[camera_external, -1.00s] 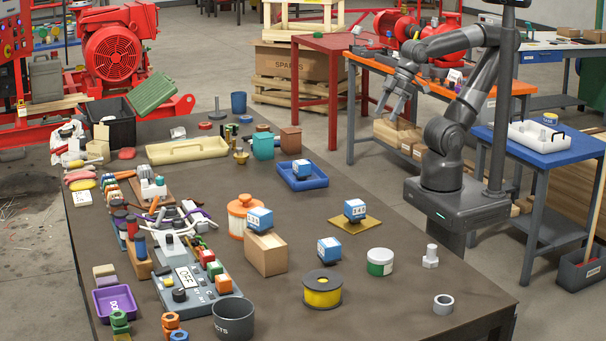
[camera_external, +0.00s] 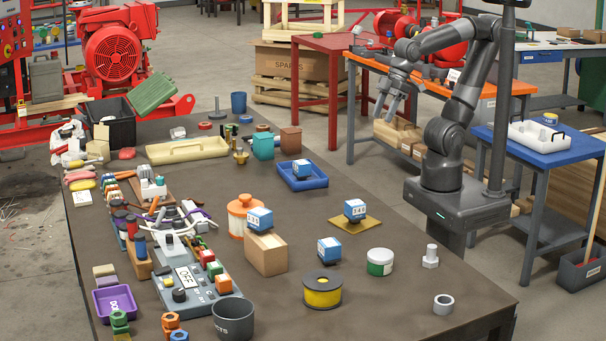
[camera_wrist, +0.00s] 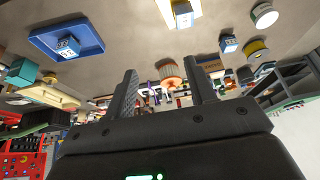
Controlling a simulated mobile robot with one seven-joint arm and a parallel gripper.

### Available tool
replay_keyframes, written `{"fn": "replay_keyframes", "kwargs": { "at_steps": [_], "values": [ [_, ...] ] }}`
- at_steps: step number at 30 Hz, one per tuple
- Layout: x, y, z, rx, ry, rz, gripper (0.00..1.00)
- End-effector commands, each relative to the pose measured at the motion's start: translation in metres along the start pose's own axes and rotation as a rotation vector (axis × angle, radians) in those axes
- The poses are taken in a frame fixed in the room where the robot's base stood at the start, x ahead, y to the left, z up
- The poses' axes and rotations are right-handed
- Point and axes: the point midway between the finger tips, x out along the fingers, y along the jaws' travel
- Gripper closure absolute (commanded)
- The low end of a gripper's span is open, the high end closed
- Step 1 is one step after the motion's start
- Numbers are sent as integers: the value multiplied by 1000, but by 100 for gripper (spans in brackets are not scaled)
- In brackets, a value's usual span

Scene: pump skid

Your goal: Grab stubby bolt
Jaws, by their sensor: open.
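A short pale-grey bolt (camera_external: 430,257) stands upright on the dark table, its wide head down, near the right edge. It is to the right of a white jar with a green band (camera_external: 380,262). My gripper (camera_external: 393,112) is up beyond the far right side of the table, well apart from the bolt, pointing down. In the wrist view my gripper (camera_wrist: 160,76) shows two spread fingers with nothing held between them. I cannot make out the short bolt in the wrist view.
A grey ring (camera_external: 443,304) lies in front of the bolt. A yellow spool (camera_external: 322,290), blue cubes (camera_external: 329,250) and a wooden block (camera_external: 266,254) stand to its left. A blue tray (camera_external: 303,182) is farther back. Bare table surrounds the bolt.

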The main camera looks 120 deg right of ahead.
Motion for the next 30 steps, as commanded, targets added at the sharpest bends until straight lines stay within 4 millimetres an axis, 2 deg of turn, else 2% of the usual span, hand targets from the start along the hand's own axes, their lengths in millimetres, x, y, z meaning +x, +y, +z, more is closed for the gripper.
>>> {"fn": "replay_keyframes", "kwargs": {
  "at_steps": [6,11,15,22,26,30],
  "values": [
    [25,-55,-42,-60,-96,-49,49],
    [48,-102,-65,-101,-161,-72,49],
    [71,-151,-76,-139,-217,-83,49],
    [114,-238,-76,-206,-307,-87,49],
    [140,-291,-63,-246,-355,-80,49],
    [165,-341,-42,-285,-399,-68,49]
  ]
}}
